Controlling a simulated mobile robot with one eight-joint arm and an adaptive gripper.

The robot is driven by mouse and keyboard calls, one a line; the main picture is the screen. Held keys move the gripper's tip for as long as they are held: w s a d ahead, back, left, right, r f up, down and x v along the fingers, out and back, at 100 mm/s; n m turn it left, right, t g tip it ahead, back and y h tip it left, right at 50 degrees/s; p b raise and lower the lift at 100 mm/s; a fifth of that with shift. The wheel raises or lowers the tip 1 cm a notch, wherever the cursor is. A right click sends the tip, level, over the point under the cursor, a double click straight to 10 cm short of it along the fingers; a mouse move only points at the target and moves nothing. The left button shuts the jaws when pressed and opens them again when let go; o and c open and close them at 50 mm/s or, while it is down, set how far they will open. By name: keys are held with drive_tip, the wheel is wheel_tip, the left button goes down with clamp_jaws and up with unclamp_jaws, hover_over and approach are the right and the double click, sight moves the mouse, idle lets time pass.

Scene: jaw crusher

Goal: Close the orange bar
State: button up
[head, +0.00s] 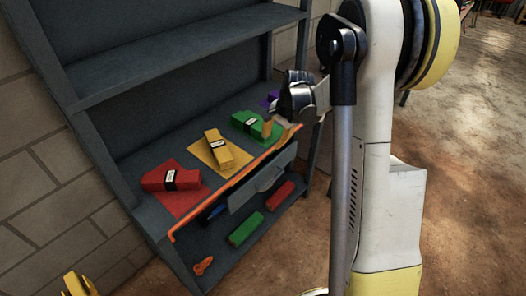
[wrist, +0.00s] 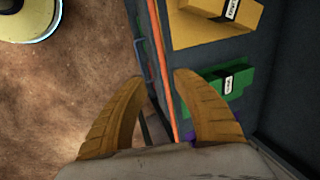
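The orange bar (head: 232,184) runs along the front edge of the grey shelf in the head view, in front of the coloured blocks. In the wrist view the bar (wrist: 162,60) is a thin orange line running down between my two fingers. My gripper (head: 281,130) is at the right end of the bar, near the green block. In the wrist view my gripper (wrist: 163,80) has its tan fingers apart, one on each side of the bar's line. I cannot tell whether either finger touches the bar. My gripper's wrist hides part of its right end.
Red (head: 172,179), yellow (head: 219,148) and green (head: 249,122) labelled blocks lie on the shelf. A grey drawer front with a handle (head: 269,180) is below the bar. Green (head: 245,229) and red (head: 280,196) blocks lie on the lower shelf. Open floor (head: 465,190) is to the right.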

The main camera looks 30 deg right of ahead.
sight(265, 155)
drive_tip(key=b+x, duration=0.3)
drive_tip(key=x, duration=0.7)
drive_tip(key=shift+s, duration=0.1)
clamp_jaws()
